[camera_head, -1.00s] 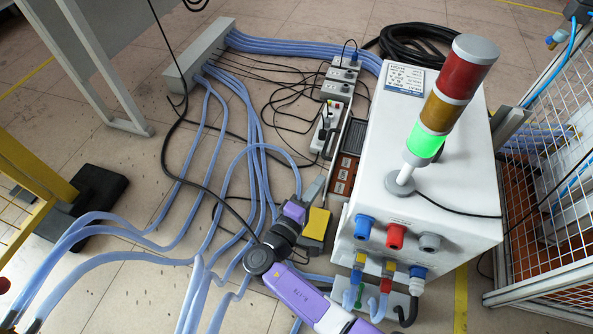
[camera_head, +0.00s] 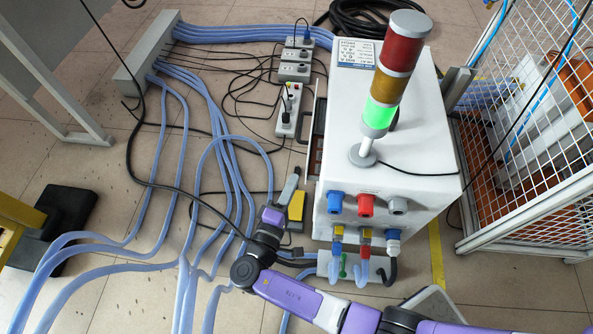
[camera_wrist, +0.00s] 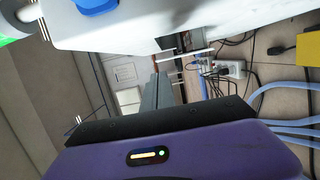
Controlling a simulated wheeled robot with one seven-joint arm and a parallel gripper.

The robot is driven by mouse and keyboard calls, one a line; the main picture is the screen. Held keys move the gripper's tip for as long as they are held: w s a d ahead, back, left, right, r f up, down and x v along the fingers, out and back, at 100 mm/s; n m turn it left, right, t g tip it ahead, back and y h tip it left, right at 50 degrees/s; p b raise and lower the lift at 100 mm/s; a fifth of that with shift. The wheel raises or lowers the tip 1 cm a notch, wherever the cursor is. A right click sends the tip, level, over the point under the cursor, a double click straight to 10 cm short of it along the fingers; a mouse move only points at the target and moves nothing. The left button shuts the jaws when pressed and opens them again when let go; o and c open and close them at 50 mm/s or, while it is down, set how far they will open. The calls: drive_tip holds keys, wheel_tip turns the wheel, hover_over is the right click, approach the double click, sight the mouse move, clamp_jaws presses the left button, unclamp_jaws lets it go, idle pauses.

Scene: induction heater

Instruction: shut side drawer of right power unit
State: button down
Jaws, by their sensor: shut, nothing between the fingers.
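The right power unit (camera_head: 400,150) is a white box with a red, amber and lit green signal tower on top. Its side drawer (camera_head: 316,125) is on its left side and shows as a narrow strip with a dark reddish inside, standing a little out from the box. How far out is hard to tell. My gripper (camera_head: 291,184) is shut and empty, low beside the box's front left corner and nearer the camera than the drawer. In the wrist view my grey fingers (camera_wrist: 156,88) point along the box's side (camera_wrist: 235,25). Contact with the drawer cannot be made out.
Blue, red and grey connectors (camera_head: 365,204) are on the box's front, with hoses below. A yellow block (camera_head: 296,206) lies by my gripper. Power strips (camera_head: 287,110) and thin cables are left of the drawer. Blue hoses (camera_head: 205,150) cross the floor. A mesh fence (camera_head: 540,130) stands right.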

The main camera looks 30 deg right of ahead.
drive_tip(key=shift+v, duration=1.15)
drive_tip(key=c, duration=1.8)
unclamp_jaws()
drive_tip(key=shift+s+a, duration=0.1)
drive_tip(key=shift+a, duration=0.1)
drive_tip(key=shift+o, duration=0.4)
drive_tip(key=shift+n, duration=0.3)
drive_tip(key=n+g+y+b, duration=0.1)
drive_tip(key=n+g, duration=0.2)
drive_tip(key=n, duration=2.5)
approach(300, 128)
drive_tip(key=w+d+f, duration=0.1)
drive_tip(key=d+f, duration=0.1)
drive_tip(key=d, duration=0.1)
drive_tip(key=b+x, duration=0.1)
drive_tip(key=x, duration=0.2)
drive_tip(key=b+x, duration=0.2)
drive_tip(key=shift+w, duration=0.55)
drive_tip(key=shift+w+d+r+t+b, duration=0.1)
drive_tip(key=shift+w+d+t+b, duration=0.25)
drive_tip(key=shift+d, duration=0.15)
clamp_jaws()
